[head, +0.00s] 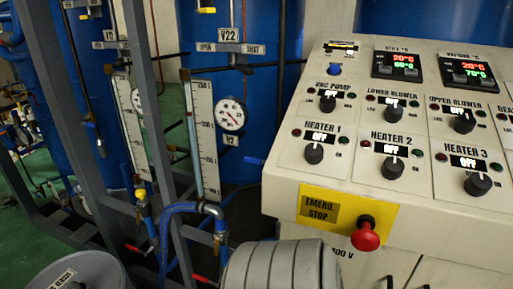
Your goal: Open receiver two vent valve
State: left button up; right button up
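A white tag reading V22 (228,34) is fixed to the pipework at the upper middle of the head view. Below it is a plate (229,48) with OPEN at its left end and SHUT at its right end. Dark pipes and fittings (240,66) run just under the plate; I cannot clearly tell the valve's handle or its position. No tag that I can read names a receiver two vent.
A sloped control panel (350,108) with knobs and a red emergency stop (366,236) fills the right. Tall level gauges (203,135), a dial gauge (231,115), a grey post (152,130) and blue pipes (166,225) stand left.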

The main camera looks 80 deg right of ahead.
aim_at(246, 158)
jog(key=z, duration=2.45)
